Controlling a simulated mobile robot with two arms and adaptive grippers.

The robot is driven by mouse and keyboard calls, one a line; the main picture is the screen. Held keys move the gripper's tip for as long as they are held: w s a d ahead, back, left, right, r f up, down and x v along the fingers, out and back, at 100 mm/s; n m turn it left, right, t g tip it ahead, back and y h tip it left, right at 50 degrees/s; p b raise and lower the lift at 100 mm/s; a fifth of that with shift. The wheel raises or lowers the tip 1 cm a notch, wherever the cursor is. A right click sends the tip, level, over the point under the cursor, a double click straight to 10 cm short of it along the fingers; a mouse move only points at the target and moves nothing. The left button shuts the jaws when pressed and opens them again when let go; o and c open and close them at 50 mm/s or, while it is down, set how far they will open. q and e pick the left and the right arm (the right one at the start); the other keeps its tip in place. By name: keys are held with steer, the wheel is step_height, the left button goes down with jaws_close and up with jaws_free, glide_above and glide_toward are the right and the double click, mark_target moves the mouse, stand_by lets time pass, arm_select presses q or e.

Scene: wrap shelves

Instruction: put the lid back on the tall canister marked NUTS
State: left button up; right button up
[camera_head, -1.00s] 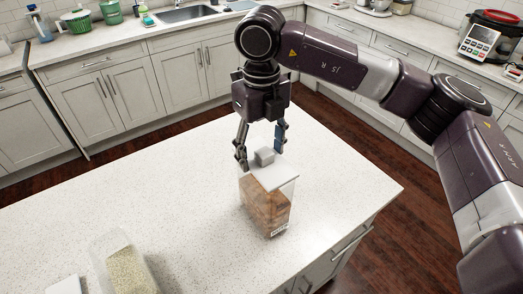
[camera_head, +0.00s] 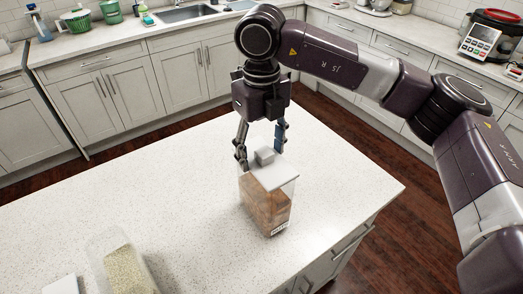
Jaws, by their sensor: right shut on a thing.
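The tall canister (camera_head: 267,208) is clear with brown contents and stands upright near the right end of the white island. A small label shows low on its front, too small to read surely. A pale square lid (camera_head: 274,175) with a grey block knob (camera_head: 264,156) is at the canister's top; I cannot tell whether it is fully seated. My right gripper (camera_head: 261,157) comes down from above, its fingers on either side of the knob, shut on the lid. My left gripper is not in view.
A clear container of pale grains (camera_head: 127,268) stands at the front left of the island (camera_head: 150,190). A flat white piece (camera_head: 63,285) lies beside it, cut off by the frame. The middle of the island is clear.

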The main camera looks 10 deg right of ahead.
steer(key=shift+f, duration=0.1)
stand_by(0.3)
steer(key=o, duration=1.3)
steer(key=shift+c, duration=0.2)
steer(key=shift+o, duration=0.4)
steer(key=o, duration=0.5)
steer(key=shift+r+p, duration=1.65)
steer(key=shift+r, duration=1.9)
